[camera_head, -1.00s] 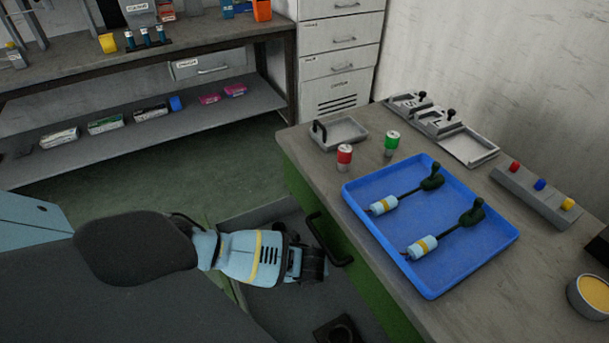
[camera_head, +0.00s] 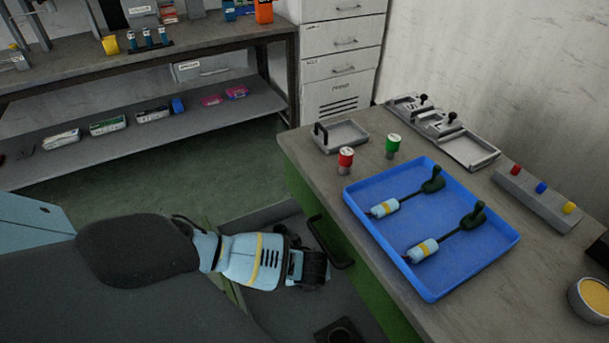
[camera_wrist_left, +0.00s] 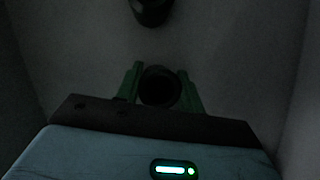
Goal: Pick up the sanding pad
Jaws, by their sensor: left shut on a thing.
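My left gripper (camera_wrist_left: 160,88) is over the open drawer in the head view, beside the workbench. In the left wrist view its green fingers are closed on a dark round object (camera_wrist_left: 160,85), which looks like the sanding pad, though its details are lost in shadow. In the head view the fingertips and this object are hidden by the wrist. A second dark object (camera_wrist_left: 152,10) lies apart from the fingers on the drawer floor; a dark square-edged object (camera_head: 338,333) shows at the bottom of the head view. My right gripper is not in view.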

